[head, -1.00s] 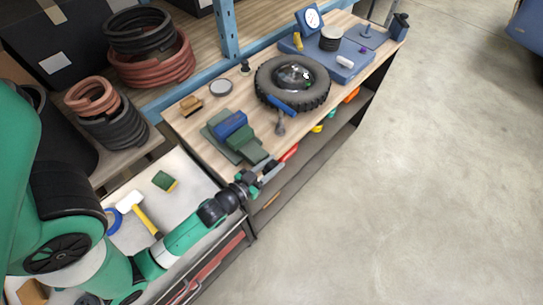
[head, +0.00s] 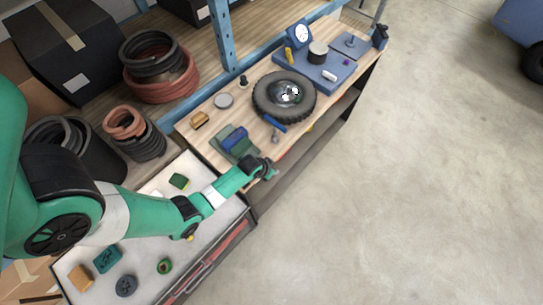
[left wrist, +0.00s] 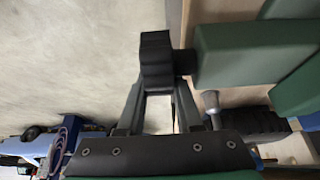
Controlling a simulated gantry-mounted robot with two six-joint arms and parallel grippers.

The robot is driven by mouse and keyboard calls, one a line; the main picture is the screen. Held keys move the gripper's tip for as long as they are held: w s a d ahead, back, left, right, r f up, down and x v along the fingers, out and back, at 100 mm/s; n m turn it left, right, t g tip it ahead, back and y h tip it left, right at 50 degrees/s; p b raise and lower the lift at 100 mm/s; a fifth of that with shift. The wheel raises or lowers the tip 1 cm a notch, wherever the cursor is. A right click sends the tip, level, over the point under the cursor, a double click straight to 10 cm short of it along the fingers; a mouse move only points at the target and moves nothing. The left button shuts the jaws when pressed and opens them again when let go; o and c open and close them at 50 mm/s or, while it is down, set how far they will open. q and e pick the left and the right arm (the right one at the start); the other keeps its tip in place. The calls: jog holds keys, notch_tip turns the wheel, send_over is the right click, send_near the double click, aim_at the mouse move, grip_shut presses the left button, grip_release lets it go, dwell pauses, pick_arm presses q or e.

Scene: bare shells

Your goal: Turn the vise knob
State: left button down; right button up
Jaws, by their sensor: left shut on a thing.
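The green vise (head: 243,149), with a blue part on top, is on the wooden workbench (head: 200,139). Its dark lobed knob (left wrist: 157,60) shows in the left wrist view, joined by a short stem to the green vise body (left wrist: 255,52). My left gripper (head: 268,171) is at the vise's front end, by the bench edge. In the left wrist view the fingers (left wrist: 158,88) of my left gripper are on the knob and shut on it. In the head view the gripper largely hides the knob. My right gripper is not in view.
A black tyre (head: 262,98) lies on the bench beyond the vise, with a blue-handled tool (head: 274,124) beside it. A blue plate (head: 322,71) carries small parts farther back. A lower white surface (head: 205,222) holds small items. Open floor (head: 420,180) lies right.

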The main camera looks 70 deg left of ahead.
pick_arm(q)
jog(key=shift+w+a+r+g+h+p, duration=0.15)
jog(key=shift+g+h+p, duration=0.25)
jog(key=shift+g+p, duration=0.8)
jog(key=shift+p, duration=0.25)
jog(key=shift+w+f+h, duration=0.1)
jog(key=shift+f+h, duration=0.2)
jog(key=shift+f, duration=0.05)
jog(key=shift+f+g, duration=0.2)
jog(key=shift+g, duration=0.3)
jog(key=shift+f+g+h+b, duration=0.3)
jog(key=shift+g+h+b, duration=0.1)
jog(key=shift+b, duration=0.2)
jog(key=shift+g+b, duration=0.3)
jog(key=shift+b, duration=0.2)
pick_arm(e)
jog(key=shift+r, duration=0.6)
pick_arm(q)
jog(key=shift+r, duration=0.1)
